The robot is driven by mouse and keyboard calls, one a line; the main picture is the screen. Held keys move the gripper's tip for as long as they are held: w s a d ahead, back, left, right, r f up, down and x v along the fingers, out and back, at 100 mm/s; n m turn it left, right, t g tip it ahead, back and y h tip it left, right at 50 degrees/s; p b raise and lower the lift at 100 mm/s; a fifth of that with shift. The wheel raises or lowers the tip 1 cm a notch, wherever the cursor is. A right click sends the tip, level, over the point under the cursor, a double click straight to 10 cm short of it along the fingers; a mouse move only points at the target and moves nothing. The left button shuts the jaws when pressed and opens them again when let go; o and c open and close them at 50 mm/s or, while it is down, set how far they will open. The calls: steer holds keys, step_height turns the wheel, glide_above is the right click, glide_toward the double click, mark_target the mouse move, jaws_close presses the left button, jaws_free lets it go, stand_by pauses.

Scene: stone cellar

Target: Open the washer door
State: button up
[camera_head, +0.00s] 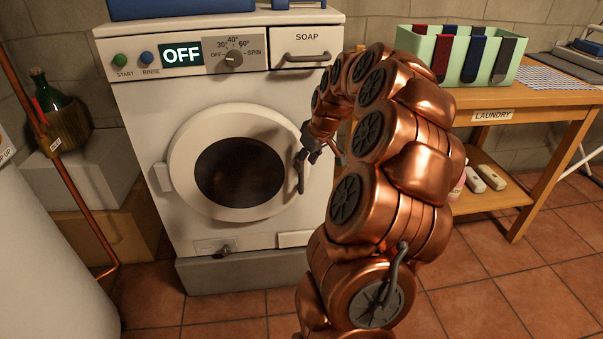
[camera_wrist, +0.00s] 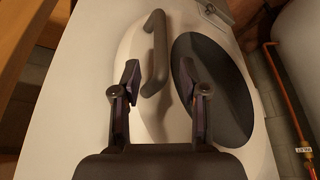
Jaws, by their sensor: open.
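The white washer (camera_head: 150,110) stands against the stone wall, its display reading OFF. Its round door (camera_head: 188,165) has a dark window and looks shut. The dark door handle (camera_head: 299,175) is on the right side of the door. In the wrist view the handle (camera_wrist: 154,55) rises from the pale door rim (camera_wrist: 128,70), beside the dark window (camera_wrist: 215,85). My gripper (camera_head: 309,148) is at the handle's upper end. In the wrist view my gripper (camera_wrist: 161,80) is open, its fingers on either side of the handle's lower end. I cannot tell whether they touch it.
A wooden table (camera_head: 545,98) labelled LAUNDRY stands at the right with a green divided box (camera_head: 428,45). A copper pipe (camera_head: 62,165), a white rounded body (camera_head: 45,250) and a green bottle (camera_head: 56,98) are at the left. Tiled floor before the washer is clear.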

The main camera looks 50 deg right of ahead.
glide_above(301, 189)
steer(key=f, duration=0.4)
steer(key=shift+w+d+f, duration=0.25)
steer(key=shift+d+f, duration=0.1)
steer(key=shift+f, duration=0.05)
jaws_close()
